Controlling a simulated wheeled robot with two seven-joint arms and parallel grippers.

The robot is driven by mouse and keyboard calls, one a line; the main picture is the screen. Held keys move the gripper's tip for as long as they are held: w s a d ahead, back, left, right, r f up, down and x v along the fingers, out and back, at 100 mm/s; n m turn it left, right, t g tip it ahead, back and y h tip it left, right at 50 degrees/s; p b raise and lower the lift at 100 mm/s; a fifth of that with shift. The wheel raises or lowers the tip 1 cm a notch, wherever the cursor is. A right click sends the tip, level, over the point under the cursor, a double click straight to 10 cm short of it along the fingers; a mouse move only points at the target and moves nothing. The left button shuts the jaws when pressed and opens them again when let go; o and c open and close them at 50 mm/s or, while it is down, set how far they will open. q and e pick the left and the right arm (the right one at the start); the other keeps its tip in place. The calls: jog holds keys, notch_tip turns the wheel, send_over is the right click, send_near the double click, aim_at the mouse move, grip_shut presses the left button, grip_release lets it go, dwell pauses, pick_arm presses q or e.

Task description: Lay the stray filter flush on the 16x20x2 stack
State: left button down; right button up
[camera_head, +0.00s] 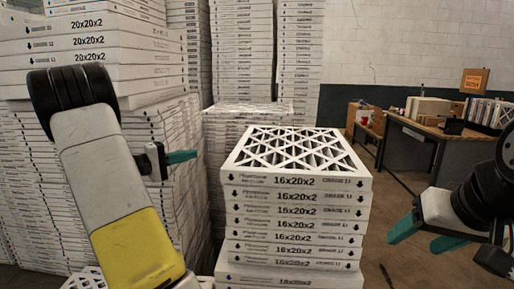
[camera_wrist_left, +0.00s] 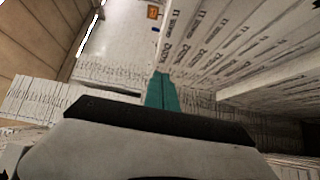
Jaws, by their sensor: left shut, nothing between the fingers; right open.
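The 16x20x2 stack (camera_head: 293,225) stands in the middle of the head view. Its top filter (camera_head: 297,150) lies flat, white lattice up, and looks roughly in line with those below. I cannot tell whether it is the stray filter. Another lattice piece (camera_head: 82,281) shows low at the left, mostly hidden by my left arm. My left gripper (camera_head: 182,157) is shut and empty, left of the stack and apart from it; its teal fingers (camera_wrist_left: 162,92) are together in the left wrist view. My right gripper (camera_head: 424,236) is open and empty, right of the stack.
Tall 20x20x2 stacks (camera_head: 95,38) stand at the left, with more stacks (camera_head: 240,55) behind. A lower stack (camera_head: 250,108) sits just behind the 16x20x2 stack. A desk (camera_head: 420,128) with boxes is at the back right.

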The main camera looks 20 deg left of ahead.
pick_arm(q)
jog(key=w+d, duration=0.8)
jog(key=d, duration=0.1)
jog(key=shift+d, duration=0.25)
jog(key=w+a+v, duration=0.1)
jog(key=a+v, duration=0.1)
jog(key=v, duration=0.8)
jog(key=shift+a, duration=0.25)
dwell(0.5)
